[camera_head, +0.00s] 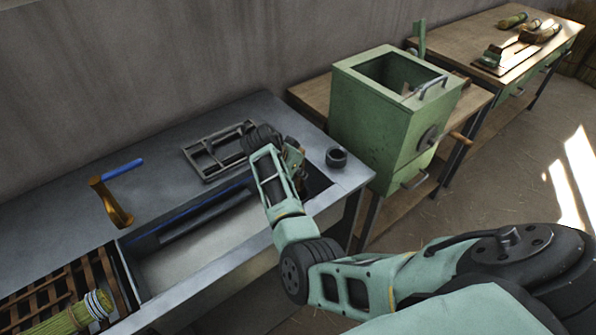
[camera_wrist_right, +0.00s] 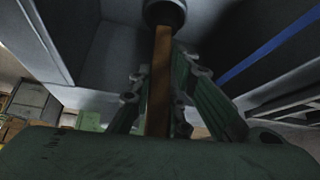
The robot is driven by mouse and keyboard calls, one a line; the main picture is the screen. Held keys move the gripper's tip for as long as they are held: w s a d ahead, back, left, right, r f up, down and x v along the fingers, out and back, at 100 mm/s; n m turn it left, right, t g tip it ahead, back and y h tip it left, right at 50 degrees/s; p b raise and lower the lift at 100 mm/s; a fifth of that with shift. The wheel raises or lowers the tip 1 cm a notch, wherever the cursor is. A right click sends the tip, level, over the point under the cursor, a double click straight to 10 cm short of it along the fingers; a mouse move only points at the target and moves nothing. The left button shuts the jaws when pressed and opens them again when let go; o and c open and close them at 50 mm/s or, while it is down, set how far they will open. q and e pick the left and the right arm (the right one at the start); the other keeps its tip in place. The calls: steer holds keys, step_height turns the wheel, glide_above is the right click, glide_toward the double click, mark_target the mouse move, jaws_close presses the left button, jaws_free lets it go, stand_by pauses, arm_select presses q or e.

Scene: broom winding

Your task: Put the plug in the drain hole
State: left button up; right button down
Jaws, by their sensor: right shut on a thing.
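My right gripper (camera_head: 293,168) reaches over the right end of the long metal basin (camera_head: 200,250). In the right wrist view my gripper's fingers (camera_wrist_right: 160,88) are closed on the brown stem (camera_wrist_right: 161,62) of what looks like the plug. The plug's dark round end (camera_wrist_right: 166,12) shows at the top of that view, past the fingertips. In the head view my gripper and forearm mostly hide it. I cannot make out the drain hole in either view. My left gripper is not in view.
A small black ring-shaped piece (camera_head: 336,158) stands on the counter right of my gripper. A grey metal rack (camera_head: 213,153) lies behind the basin. A brass tap with a blue handle (camera_head: 122,168) is at the left. A green box machine (camera_head: 385,115) stands right.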

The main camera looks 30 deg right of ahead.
steer(key=shift+f+b, duration=0.4)
steer(key=shift+f, duration=0.2)
steer(key=c, duration=1.9)
jaws_free()
steer(key=shift+c, duration=0.2)
